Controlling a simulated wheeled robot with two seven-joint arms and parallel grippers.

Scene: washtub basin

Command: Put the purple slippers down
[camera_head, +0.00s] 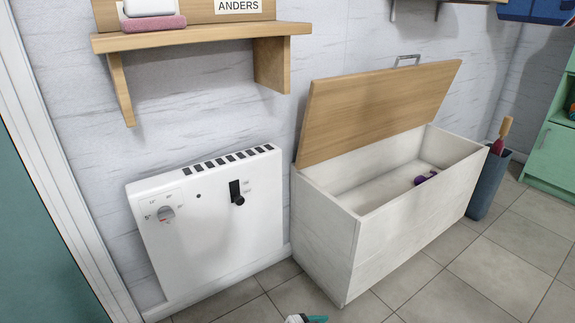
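A small purple item (425,178), apparently the slippers, lies inside the open white chest (395,235) toward its right end. It is too small to tell whether it is one slipper or a pair. The chest's wooden lid (380,105) stands raised and tilted back. Neither of my grippers shows clearly in the head view, and nothing is seen touching the purple item.
A white wall heater (215,225) stands left of the chest under a wooden shelf (200,38). A grey bin (487,185) is right of the chest, before a green cabinet (553,155). A cut-off white and teal thing (312,319) shows at the bottom edge. Tiled floor lies in front.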

